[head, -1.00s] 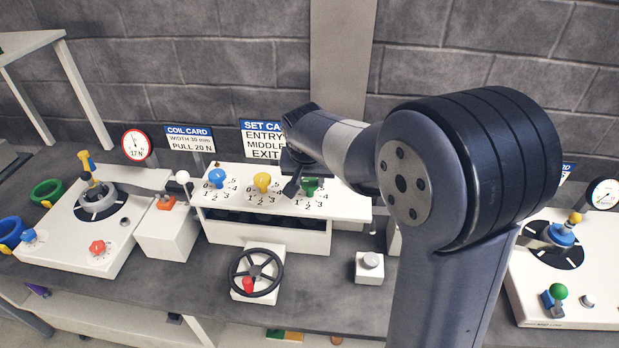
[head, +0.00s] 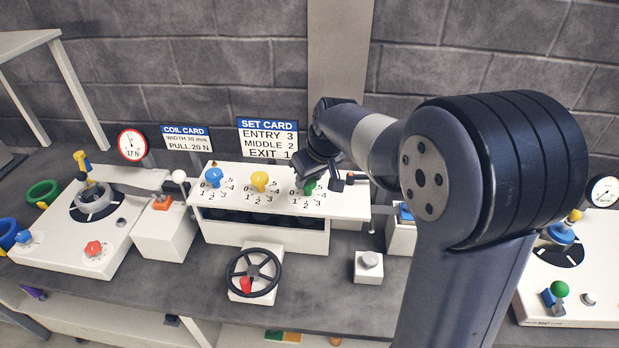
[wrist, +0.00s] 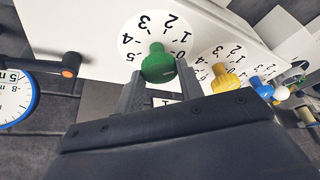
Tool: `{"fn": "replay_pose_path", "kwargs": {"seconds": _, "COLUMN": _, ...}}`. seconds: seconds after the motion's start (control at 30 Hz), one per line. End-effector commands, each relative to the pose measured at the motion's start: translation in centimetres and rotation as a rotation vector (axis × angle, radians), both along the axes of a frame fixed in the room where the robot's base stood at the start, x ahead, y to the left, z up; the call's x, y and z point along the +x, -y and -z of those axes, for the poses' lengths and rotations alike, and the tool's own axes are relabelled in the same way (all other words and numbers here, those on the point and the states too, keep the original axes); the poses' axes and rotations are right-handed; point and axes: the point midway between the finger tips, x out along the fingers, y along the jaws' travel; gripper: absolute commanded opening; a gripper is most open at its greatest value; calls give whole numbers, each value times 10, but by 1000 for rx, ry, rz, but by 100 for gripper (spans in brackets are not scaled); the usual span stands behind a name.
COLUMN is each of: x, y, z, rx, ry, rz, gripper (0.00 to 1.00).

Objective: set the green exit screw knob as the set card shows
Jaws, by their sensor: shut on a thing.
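The green exit screw knob (head: 309,186) is the rightmost of three knobs on the white rack, partly covered by my gripper (head: 313,178). In the wrist view the green knob (wrist: 157,64) sits between the fingers of my gripper (wrist: 160,76), which is shut on it. Its white dial (wrist: 150,32) carries numbers around it. I cannot tell which number the knob points to. The set card (head: 267,138) reads entry 3, middle 2, exit 1. The yellow knob (head: 260,181) and blue knob (head: 213,177) stand to the left.
A handwheel (head: 254,272) with a red grip stands below the rack (head: 265,236). A grey button box (head: 369,265) is to its right. A dark post with an orange tip (wrist: 70,65) stands beside the green dial. The coil card (head: 186,138) is behind, at left.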

Motion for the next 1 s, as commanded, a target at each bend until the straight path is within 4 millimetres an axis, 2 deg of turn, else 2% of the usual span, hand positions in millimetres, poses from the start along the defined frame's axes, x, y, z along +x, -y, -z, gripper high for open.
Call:
{"fn": "replay_pose_path", "kwargs": {"seconds": 0.27, "x": 1, "y": 1, "z": 0, "rx": -1, "ry": 2, "rz": -63, "gripper": 13}}
{"fn": "replay_pose_path", "kwargs": {"seconds": 0.67, "x": 1, "y": 1, "z": -1, "rx": -1, "ry": 1, "rz": -69, "gripper": 13}}
{"fn": "replay_pose_path", "kwargs": {"seconds": 0.7, "x": 1, "y": 1, "z": -1, "rx": -1, "ry": 1, "rz": -69, "gripper": 38}}
{"fn": "replay_pose_path", "kwargs": {"seconds": 0.93, "x": 1, "y": 1, "z": 0, "rx": -1, "ry": 1, "rz": -69, "gripper": 57}}
{"fn": "replay_pose_path", "kwargs": {"seconds": 1.0, "x": 0, "y": 1, "z": 0, "rx": -1, "ry": 1, "rz": -69, "gripper": 58}}
